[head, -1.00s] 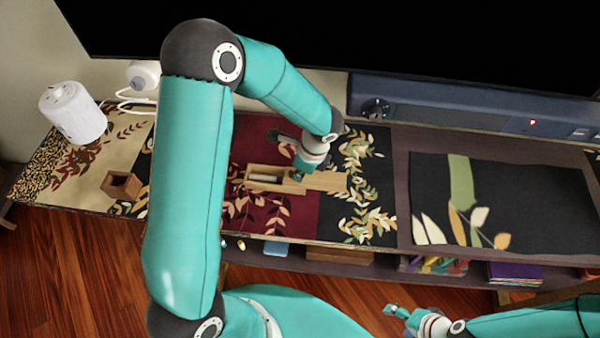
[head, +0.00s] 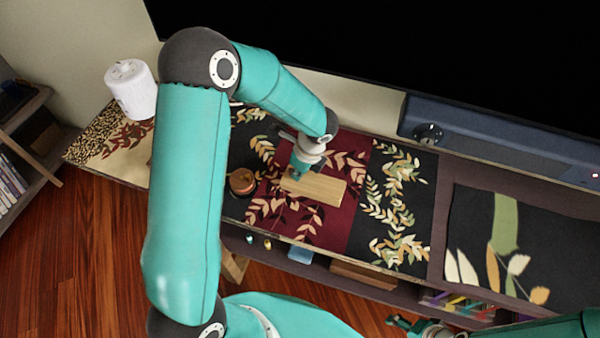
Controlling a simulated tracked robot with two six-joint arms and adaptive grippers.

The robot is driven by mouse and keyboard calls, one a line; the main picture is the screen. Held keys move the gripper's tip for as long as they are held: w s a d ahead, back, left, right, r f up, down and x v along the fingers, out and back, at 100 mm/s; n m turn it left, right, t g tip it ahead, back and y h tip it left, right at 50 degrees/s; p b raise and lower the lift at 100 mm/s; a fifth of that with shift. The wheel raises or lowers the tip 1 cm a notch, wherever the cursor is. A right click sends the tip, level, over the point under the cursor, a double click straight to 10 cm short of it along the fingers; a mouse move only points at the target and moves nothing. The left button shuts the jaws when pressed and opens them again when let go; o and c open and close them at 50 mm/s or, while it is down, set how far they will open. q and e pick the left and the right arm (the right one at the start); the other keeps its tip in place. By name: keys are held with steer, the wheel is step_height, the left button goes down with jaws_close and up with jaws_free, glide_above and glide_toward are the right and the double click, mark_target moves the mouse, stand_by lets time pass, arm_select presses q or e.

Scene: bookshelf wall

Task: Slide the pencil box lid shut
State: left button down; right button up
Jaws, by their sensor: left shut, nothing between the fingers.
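The pale wooden pencil box (head: 318,189) lies on the dark red part of the patterned runner. Its lid (head: 322,186) shows as a flat plank over the box, and no open compartment is visible. My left gripper (head: 295,175) is shut and empty, pointing down at the left end of the lid. It hides that end, so I cannot tell whether it touches the lid or whether a small gap is left there. My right gripper (head: 405,326) is low at the bottom edge, away from the box; its finger state is unclear.
A brown cup (head: 241,182) stands left of the box, close to my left arm. A white cylinder (head: 131,89) stands at the far left. A dark blue soundbar (head: 490,150) runs along the back right. The runner right of the box is clear.

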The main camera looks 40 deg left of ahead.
mark_target(309, 185)
arm_select(q)
steer(key=d, duration=0.2)
steer(key=d+b, duration=0.1)
steer(key=d, duration=0.1)
steer(key=shift+w+f, duration=0.1)
steer(key=shift+f, duration=0.1)
steer(key=v, duration=1)
